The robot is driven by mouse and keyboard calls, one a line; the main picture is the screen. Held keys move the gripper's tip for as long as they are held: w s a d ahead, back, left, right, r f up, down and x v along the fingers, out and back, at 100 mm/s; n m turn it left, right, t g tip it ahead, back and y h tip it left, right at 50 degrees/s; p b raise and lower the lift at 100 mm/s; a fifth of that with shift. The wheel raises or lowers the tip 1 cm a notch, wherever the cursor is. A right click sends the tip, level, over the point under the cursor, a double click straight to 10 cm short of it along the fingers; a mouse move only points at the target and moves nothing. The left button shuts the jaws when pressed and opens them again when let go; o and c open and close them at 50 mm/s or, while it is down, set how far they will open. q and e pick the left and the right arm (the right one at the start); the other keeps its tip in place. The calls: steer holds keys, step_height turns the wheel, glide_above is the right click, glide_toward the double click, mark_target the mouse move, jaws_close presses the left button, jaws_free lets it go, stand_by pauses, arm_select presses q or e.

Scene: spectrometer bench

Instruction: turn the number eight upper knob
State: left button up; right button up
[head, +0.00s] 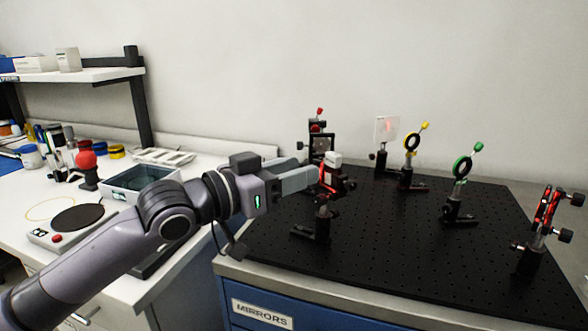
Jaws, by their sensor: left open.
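My left gripper (312,178) reaches in from the left and is open. Its fingers are at the near red mirror mount (327,184), which stands on a post on the black breadboard. The fingers hide part of this mount, and I cannot tell whether they touch a knob. A pale block (333,158) shows at the mount's top. Another red mount (544,206) at the far right has black knobs (577,199) on its right side. No number is legible on any mount, so I cannot tell which is number eight. My right gripper is not in view.
The black breadboard (400,256) also bears a yellow ring mount (411,142), a green ring mount (461,167), a clear plate (387,129) and a dark mount (317,128) behind. The white bench (30,190) at left is cluttered. The breadboard's front middle is clear.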

arm_select(q)
steer(key=shift+w+d, duration=0.1)
steer(key=shift+d, duration=0.05)
steer(key=shift+c, duration=0.2)
jaws_close()
steer(key=m+p, duration=0.2)
steer(key=m, duration=0.2)
steer(key=shift+p, duration=0.3)
steer(key=shift+o, duration=0.2)
jaws_free()
